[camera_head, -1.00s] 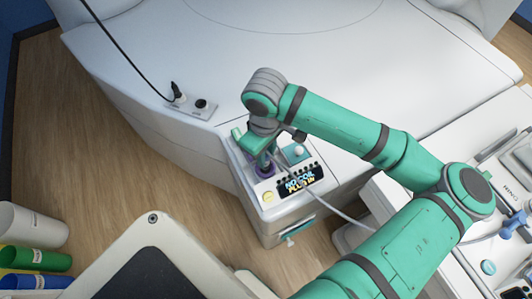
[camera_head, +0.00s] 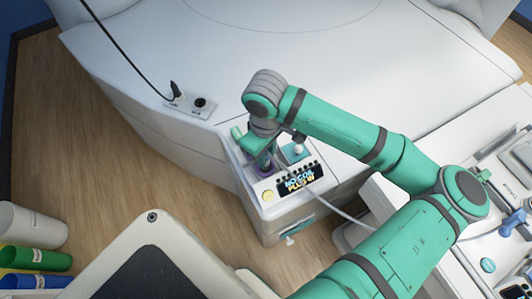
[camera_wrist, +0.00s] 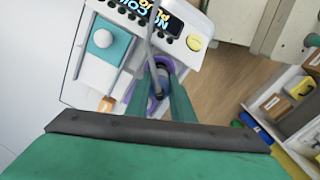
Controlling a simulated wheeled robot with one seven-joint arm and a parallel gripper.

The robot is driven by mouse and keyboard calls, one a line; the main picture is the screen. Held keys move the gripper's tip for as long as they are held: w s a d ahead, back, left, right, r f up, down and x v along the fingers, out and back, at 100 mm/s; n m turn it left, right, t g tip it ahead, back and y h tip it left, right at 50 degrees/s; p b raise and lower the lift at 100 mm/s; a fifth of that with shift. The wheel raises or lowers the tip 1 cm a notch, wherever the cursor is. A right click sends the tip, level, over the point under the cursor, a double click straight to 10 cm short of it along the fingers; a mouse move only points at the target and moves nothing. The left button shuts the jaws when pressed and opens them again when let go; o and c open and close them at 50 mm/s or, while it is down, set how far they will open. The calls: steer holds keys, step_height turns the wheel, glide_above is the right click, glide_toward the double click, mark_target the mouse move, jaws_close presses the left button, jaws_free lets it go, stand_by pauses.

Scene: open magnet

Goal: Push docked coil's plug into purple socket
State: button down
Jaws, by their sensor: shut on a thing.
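The purple socket (camera_head: 264,172) is on top of the white console, near its left edge. My gripper (camera_head: 265,160) is right above it, pointing down. In the wrist view my gripper (camera_wrist: 158,88) is shut on the coil's plug (camera_wrist: 158,82), whose grey cable (camera_wrist: 151,42) runs off over the console. The purple socket's rim (camera_wrist: 135,88) shows around and behind the fingertips. The fingers hide where plug and socket meet, so I cannot tell how deep the plug sits. In the head view the cable (camera_head: 345,217) trails right, under my arm.
The console display (camera_head: 299,181) reads "NO COIL PLUG IN". A yellow button (camera_head: 268,195) and a white ball on a teal pad (camera_head: 296,151) are close to my gripper. Another black plug and cable (camera_head: 175,90) stand on the white bed's side ledge.

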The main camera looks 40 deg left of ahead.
steer(key=shift+f, duration=1.35)
stand_by(0.5)
steer(key=c, duration=1.5)
jaws_free()
steer(key=shift+o, duration=0.2)
step_height(320, 180, up, 11)
steer(key=shift+f, duration=0.15)
